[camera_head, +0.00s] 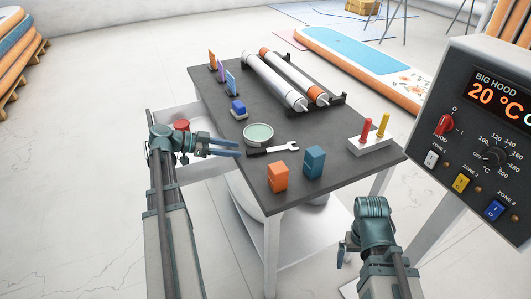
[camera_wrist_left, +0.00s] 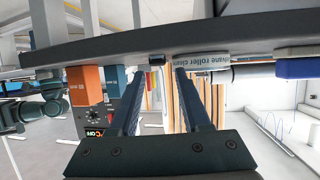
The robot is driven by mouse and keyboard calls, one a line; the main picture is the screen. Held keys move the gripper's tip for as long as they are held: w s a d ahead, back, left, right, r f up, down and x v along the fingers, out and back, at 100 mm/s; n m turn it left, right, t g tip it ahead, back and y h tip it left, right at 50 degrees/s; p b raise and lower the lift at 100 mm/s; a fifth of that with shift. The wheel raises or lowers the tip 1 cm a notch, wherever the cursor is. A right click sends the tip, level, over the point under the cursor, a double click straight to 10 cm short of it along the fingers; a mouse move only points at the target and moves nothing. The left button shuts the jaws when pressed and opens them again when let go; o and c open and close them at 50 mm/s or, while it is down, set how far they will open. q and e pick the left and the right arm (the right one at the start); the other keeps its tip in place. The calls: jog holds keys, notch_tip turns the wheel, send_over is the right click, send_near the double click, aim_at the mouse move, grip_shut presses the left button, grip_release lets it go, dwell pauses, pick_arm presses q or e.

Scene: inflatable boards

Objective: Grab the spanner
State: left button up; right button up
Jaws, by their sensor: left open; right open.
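The spanner (camera_head: 279,149) lies on the dark table top, with a black handle at its left and a silver open head at its right. It lies just in front of a round tin (camera_head: 258,134) with pale green contents. My left gripper (camera_head: 239,148) is open and empty, just left of the handle end and apart from it. In the left wrist view, the open fingers (camera_wrist_left: 158,76) point at the table edge; a small dark end between them may be the handle. My right gripper (camera_head: 344,254) is open, low in front of the table.
Orange (camera_head: 278,177) and teal (camera_head: 314,162) boxes stand right of and in front of the spanner. A white holder (camera_head: 370,145) with red and yellow handles is further right. Rollers (camera_head: 275,82) lie behind. A blue block (camera_head: 238,108) stands behind the tin. A control panel (camera_head: 490,130) fills the right.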

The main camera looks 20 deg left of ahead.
aim_at(252, 151)
pick_arm(q)
jog(key=b+x, duration=0.1)
jog(key=x, duration=0.4)
jog(key=shift+d+r+b, duration=0.1)
jog(key=shift+d+b, duration=0.2)
jog(key=shift+s+r, duration=0.1)
grip_shut()
